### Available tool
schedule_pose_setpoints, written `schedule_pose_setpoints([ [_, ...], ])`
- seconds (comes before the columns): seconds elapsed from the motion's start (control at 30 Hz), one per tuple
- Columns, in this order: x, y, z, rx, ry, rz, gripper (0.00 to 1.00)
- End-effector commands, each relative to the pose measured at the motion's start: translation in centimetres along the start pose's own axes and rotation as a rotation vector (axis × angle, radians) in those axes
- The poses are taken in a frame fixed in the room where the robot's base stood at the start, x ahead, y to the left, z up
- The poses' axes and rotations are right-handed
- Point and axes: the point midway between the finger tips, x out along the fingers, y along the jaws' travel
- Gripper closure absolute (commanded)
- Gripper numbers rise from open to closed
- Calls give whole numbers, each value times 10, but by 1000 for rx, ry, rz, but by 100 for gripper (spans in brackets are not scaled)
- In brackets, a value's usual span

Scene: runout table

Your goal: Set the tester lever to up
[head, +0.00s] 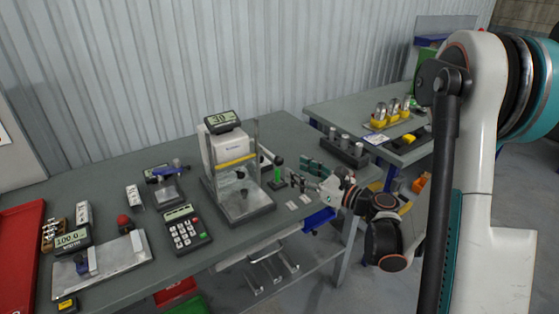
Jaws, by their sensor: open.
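The tester (222,148) is a white upright machine on a grey base, with a tilted display reading about 30. Its lever (266,152) comes out of the right side and slants down to the right, ending in a dark grip (278,160). A small green upright piece (277,176) shows just below the grip; I cannot tell whether it is joined to it. My gripper (298,182) is at the right of the tester, low over the table edge, with its fingers pointing left toward the lever. It is open and appears empty, apart from the lever.
A keypad unit (182,230), a small clamp stand (167,188) and a scale plate (105,262) stand left of the tester. Dark green blocks (312,168) and a black rack with cylinders (343,150) lie behind my gripper. A second table (335,112) holds yellow-based parts.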

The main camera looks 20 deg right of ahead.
Motion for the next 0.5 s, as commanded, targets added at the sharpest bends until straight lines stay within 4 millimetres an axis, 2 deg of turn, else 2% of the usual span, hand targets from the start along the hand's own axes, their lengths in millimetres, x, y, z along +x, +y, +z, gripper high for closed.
schedule_pose_setpoints([
  [0.03,12,1,-1,0,0,4,53],
  [0.2,44,1,-2,-1,0,3,53],
  [0.4,71,1,-1,-1,1,2,53],
  [0.5,78,0,-1,-1,1,1,53],
])
